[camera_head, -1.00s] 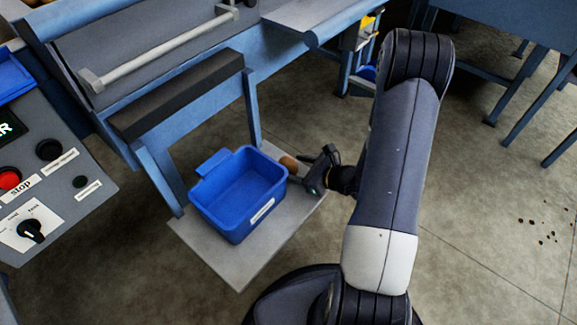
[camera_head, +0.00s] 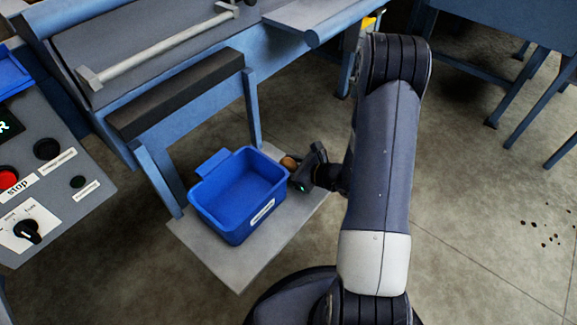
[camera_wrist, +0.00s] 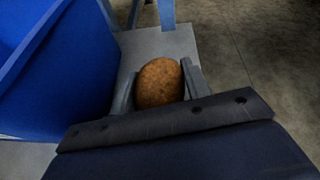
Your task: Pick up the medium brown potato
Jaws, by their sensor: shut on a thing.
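The brown potato (camera_wrist: 160,84) sits between the two fingers of my gripper (camera_wrist: 158,92) in the wrist view, with a finger against each side. In the head view the potato (camera_head: 288,162) shows just right of the blue bin, partly hidden by my gripper (camera_head: 296,172). My gripper is shut on it, low over the grey board (camera_head: 240,262). I cannot tell whether the potato still touches the board.
The open blue bin (camera_head: 207,213) stands on the board close left of my gripper; its wall (camera_wrist: 62,80) fills the left of the wrist view. Blue machine legs (camera_head: 252,108) rise behind. A control panel (camera_head: 50,185) is at far left.

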